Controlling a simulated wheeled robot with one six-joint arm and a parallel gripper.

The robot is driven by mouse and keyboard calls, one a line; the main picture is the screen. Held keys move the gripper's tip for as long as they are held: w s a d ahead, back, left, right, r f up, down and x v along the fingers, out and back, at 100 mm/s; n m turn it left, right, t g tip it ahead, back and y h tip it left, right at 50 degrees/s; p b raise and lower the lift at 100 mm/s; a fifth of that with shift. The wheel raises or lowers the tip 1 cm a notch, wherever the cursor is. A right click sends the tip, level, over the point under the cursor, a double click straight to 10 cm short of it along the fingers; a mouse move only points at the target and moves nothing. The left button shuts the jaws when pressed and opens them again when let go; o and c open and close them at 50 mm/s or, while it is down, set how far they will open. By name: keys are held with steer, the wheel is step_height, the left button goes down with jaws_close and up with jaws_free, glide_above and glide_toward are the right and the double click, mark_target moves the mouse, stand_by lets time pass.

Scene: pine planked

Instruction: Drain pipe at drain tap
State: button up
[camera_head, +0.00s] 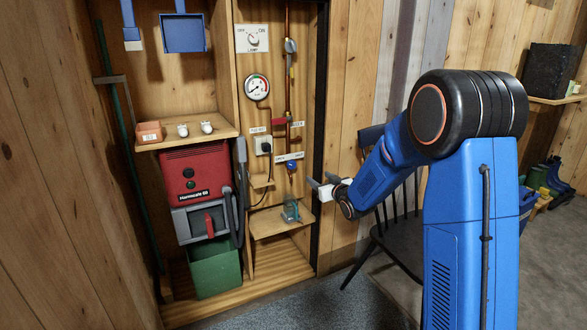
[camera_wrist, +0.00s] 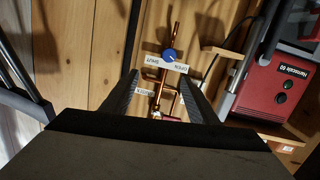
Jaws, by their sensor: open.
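The drain tap (camera_head: 291,166) has a round blue knob on a copper pipe (camera_head: 287,60), below a white label. In the wrist view the blue knob (camera_wrist: 169,55) shows between and beyond my fingers, with a label beside it. The pipe's open end stands over a clear glass jar (camera_head: 291,212) on a small low shelf. My gripper (camera_head: 322,186) is open and empty, to the right of the tap and apart from it. Its dark fingers (camera_wrist: 160,92) frame the pipe in the wrist view. Whether the tap is open cannot be told.
A red boiler (camera_head: 196,170) with a green bin (camera_head: 215,268) below stands left of the pipe. A gauge (camera_head: 257,87), a dial switch (camera_head: 252,38) and a red-handled valve (camera_head: 279,121) are above. A dark chair (camera_head: 398,236) stands behind my arm.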

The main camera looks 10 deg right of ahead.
mark_target(293, 166)
steer(key=shift+n+t+y, duration=0.4)
steer(key=shift+t+y, duration=0.1)
steer(key=shift+y, duration=0.4)
steer(key=f+x, duration=0.1)
steer(key=x, duration=0.6)
steer(key=f+x, duration=0.1)
steer(key=x, duration=0.6)
steer(key=f+x, duration=0.1)
steer(key=x, duration=0.6)
steer(key=shift+w+a+f, duration=0.1)
steer(key=shift+a+f, duration=0.2)
steer(key=shift+a, duration=0.1)
steer(key=c, duration=1)
steer(key=shift+c, duration=0.2)
